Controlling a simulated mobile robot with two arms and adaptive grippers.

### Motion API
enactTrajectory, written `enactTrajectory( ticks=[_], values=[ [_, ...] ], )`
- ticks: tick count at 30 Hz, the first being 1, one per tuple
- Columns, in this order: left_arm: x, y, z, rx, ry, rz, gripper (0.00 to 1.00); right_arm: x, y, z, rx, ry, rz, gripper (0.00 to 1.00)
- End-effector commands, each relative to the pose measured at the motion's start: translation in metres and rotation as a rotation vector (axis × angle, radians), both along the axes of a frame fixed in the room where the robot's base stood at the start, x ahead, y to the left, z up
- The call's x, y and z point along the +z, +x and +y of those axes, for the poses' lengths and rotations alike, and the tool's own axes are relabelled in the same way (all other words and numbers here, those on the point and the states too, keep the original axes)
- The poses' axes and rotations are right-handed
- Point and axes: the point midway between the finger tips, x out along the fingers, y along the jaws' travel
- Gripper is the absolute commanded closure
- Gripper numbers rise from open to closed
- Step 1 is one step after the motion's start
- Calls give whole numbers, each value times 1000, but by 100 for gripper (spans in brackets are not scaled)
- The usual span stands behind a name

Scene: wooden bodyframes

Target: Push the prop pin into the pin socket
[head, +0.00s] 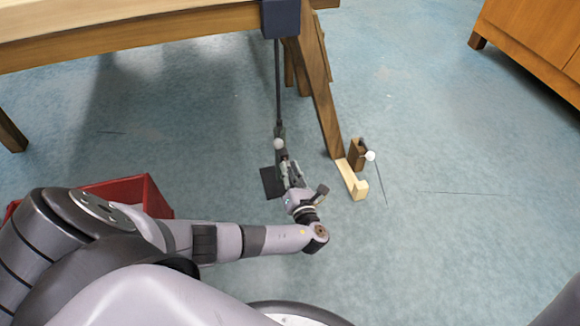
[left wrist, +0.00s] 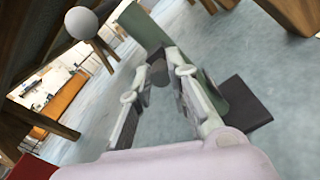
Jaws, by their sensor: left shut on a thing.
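My left gripper (head: 285,162) is low by the foot of a dark upright prop post (head: 278,85). In the left wrist view its fingers (left wrist: 160,72) are shut on a short dark cylinder, which looks like the prop pin (left wrist: 160,75). A green sleeve (left wrist: 208,85) stands right behind the fingertips. A white ball (left wrist: 81,22) is close by at upper left; it also shows in the head view (head: 278,143). I cannot make out the pin socket or whether the pin's tip touches it. My right gripper is not in view.
A dark foot plate (head: 270,184) lies on the floor by the post. A wooden table (head: 130,35) stands above, with a slanted leg (head: 319,100). A pale wooden block (head: 350,178) and a second white ball (head: 370,156) are right of it. A red crate (head: 157,200) is at left.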

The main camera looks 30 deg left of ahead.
Motion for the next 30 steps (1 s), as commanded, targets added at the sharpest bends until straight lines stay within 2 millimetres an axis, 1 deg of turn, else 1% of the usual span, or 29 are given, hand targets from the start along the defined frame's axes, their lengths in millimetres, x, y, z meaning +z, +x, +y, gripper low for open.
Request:
enactTrajectory(
  ticks=[20, 21, 30],
  values=[
    [0, 11, 13, 0, 1, -1, 100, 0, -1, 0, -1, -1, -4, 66],
    [0, 11, 13, 0, 1, -1, 82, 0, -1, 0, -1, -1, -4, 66],
    [0, 11, 13, 0, 1, -1, 62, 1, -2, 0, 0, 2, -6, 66]
  ],
)
